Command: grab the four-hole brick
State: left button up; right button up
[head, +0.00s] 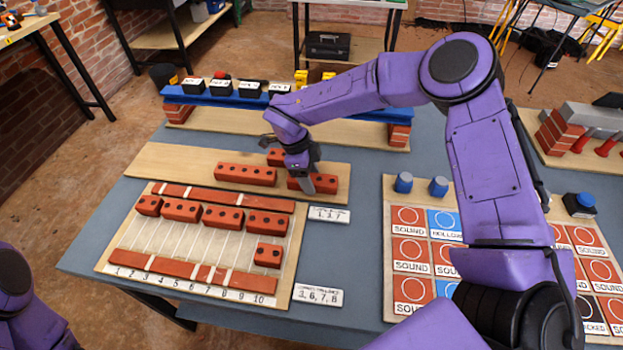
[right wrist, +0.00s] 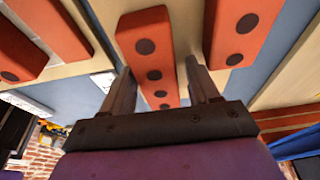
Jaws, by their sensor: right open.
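My right gripper (head: 308,180) points down over a red brick (head: 327,184) at the right end of the rear wooden board. It partly hides that brick in the head view. In the right wrist view the gripper (right wrist: 162,88) is open. A red brick (right wrist: 147,62) with a row of four dark holes shows between its fingers, with a gap on each side. Another holed red brick (right wrist: 238,38) lies beside it, partly out of frame. In the head view a long holed brick (head: 245,175) lies left of the gripper and a brick (head: 276,157) lies behind it. My left gripper is out of view.
A numbered board (head: 125,255) with red strips and several bricks lies in front. A blue beam (head: 225,100) on brick piers, carrying dark blocks, stands behind. A board of "SOUND" tiles (head: 411,249) is at the right. Bare grey table (head: 352,265) shows between the boards.

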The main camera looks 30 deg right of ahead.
jog(key=shift+s+d+f, duration=0.1)
jog(key=shift+s+f, duration=0.05)
jog(key=shift+s, duration=0.2)
jog(key=shift+w, duration=0.1)
jog(key=c, duration=1)
